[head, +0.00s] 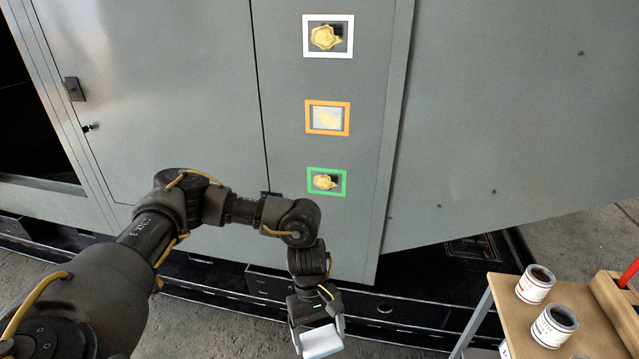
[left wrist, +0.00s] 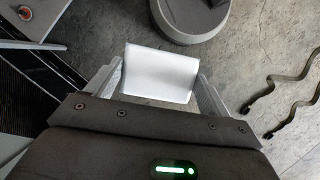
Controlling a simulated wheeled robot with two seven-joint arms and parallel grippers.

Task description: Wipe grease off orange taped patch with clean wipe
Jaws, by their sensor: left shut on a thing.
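The orange taped patch (head: 327,118) is on the grey enclosure face, between a white taped patch (head: 327,37) above and a green taped patch (head: 326,182) below. Inside the orange frame the surface looks pale with a faint yellow smear. The white and green frames hold thicker yellow grease blobs. My left gripper (head: 318,338) is low in front of the enclosure, below the patches and apart from them. It is shut on a white wipe (left wrist: 160,74), which sits between both fingers in the left wrist view. My right gripper is not in view.
A wooden-topped table (head: 590,304) at the lower right bears two open cans (head: 535,284) and a red object (head: 615,300). A dark plinth runs along the enclosure's bottom. The enclosure face around the patches is clear apart from a door seam.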

